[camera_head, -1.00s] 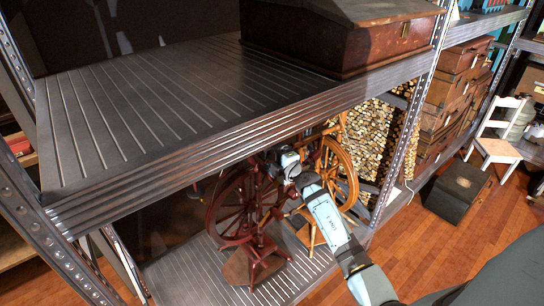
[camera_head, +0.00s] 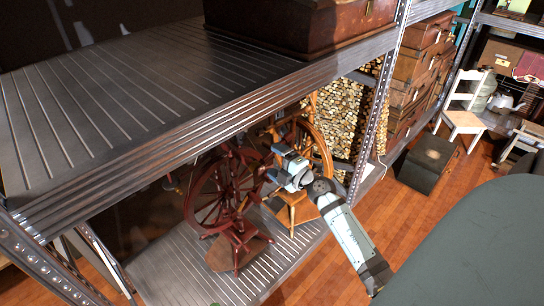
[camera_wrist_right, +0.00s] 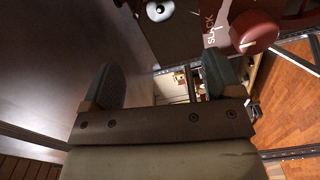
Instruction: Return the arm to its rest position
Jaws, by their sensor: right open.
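My right arm (camera_head: 352,235) comes in from the lower right of the head view and reaches in under the upper shelf. My right gripper (camera_head: 272,178) is at its far end, beside a dark red spinning wheel (camera_head: 222,190) on the lower shelf. In the right wrist view my right gripper (camera_wrist_right: 165,85) shows two dark fingers spread wide with nothing between them. Dark red wooden parts with a round knob (camera_wrist_right: 254,32) lie just beyond the right finger. My left gripper is not in view.
A lighter wooden spinning wheel (camera_head: 318,150) stands just behind the gripper. A perforated shelf post (camera_head: 378,115) is to the right.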

